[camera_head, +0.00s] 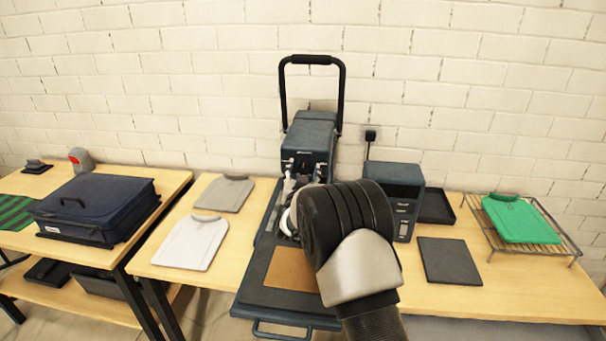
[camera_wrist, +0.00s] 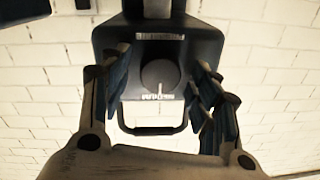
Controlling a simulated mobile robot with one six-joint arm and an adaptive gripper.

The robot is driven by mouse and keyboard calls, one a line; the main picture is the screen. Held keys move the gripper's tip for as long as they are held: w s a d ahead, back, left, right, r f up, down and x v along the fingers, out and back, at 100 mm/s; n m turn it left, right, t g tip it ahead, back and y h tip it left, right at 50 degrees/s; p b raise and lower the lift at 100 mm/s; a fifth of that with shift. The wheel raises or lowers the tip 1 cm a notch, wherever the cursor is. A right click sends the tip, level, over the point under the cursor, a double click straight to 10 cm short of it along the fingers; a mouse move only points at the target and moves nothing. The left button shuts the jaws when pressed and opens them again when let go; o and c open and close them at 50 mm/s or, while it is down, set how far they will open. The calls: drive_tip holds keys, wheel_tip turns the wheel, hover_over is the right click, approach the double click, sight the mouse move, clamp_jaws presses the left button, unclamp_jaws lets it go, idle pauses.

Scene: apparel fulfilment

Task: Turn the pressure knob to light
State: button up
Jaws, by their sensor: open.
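The round dark knob (camera_wrist: 160,76) is on the front face of the dark press head (camera_wrist: 112,48) in the wrist view. A pale line on the knob points down in that picture, toward small pale lettering that I cannot read. My gripper (camera_wrist: 161,62) is open, with one finger on each side of the knob and visible gaps between fingers and knob. In the head view, the heat press (camera_head: 312,132) stands at the middle of the table. My arm covers much of its front there, and the knob cannot be made out.
A tall black handle (camera_head: 312,60) rises over the press. A tan sheet (camera_head: 291,269) lies on the press's lower plate. A dark control box (camera_head: 394,178) stands right of my arm. Grey shirt-shaped pieces (camera_head: 192,241) lie left; a green one (camera_head: 520,218) rests on a wire rack (camera_head: 572,246).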

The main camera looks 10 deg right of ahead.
drive_tip(key=c, duration=1.1)
